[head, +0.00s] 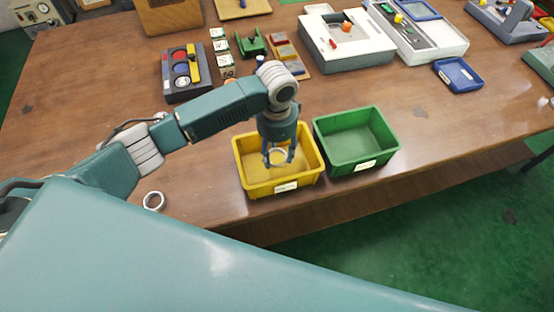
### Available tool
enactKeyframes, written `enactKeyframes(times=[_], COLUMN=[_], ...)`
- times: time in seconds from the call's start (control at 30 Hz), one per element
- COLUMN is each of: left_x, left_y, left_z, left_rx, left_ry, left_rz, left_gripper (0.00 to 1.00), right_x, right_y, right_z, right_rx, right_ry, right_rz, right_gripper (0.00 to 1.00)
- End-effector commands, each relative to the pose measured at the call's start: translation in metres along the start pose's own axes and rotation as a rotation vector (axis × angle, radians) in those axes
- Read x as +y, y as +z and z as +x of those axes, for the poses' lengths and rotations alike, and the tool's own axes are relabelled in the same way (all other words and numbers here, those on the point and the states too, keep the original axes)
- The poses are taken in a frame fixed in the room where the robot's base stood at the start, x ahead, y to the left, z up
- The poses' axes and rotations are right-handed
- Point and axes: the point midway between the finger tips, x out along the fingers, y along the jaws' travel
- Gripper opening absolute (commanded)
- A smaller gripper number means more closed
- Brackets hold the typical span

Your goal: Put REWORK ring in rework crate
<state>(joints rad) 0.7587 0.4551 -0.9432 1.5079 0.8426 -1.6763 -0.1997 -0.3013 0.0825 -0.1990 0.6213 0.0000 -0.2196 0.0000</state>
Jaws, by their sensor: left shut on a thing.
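My left gripper (278,158) points down over the yellow crate (250,184) and is shut on a pale metal ring (277,160). In the picture the ring lies within the crate's rim; its exact height is hard to tell. Any mark on the held ring is too small to read. The yellow crate has a white label (286,187) on its front, too small to read. A green crate (358,167) with a white label stands close on its right and looks empty. A second ring (154,201) lies on the table at the left. My right gripper is not in view.
A black tray with coloured discs (181,73), small number cards (225,60) and a green block (251,44) stand behind my arm. A grey-white machine (345,45) and a blue tray (458,75) are farther right. Table is bare right of the green crate.

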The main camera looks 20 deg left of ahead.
Motion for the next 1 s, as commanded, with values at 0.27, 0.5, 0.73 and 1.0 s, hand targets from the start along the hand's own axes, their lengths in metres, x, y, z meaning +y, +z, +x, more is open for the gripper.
enactKeyframes(times=[0.27, 0.5, 0.73, 1.0], left_x=[0.001, 0.000, 0.000, 0.000], left_y=[0.001, 0.000, 0.000, 0.000], left_z=[0.032, 0.049, 0.050, 0.051], left_rx=[-0.002, 0.000, 0.000, 0.000], left_ry=[0.001, 0.000, 0.000, -0.001], left_rz=[-0.001, 0.001, 0.000, 0.001], left_gripper=[0.18, 0.18, 0.18, 0.66], right_x=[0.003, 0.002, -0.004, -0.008], right_y=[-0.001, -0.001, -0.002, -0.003], right_z=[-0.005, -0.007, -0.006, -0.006], right_rx=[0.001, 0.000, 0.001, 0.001], right_ry=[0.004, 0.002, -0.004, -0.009], right_rz=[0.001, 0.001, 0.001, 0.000], right_gripper=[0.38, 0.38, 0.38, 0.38])
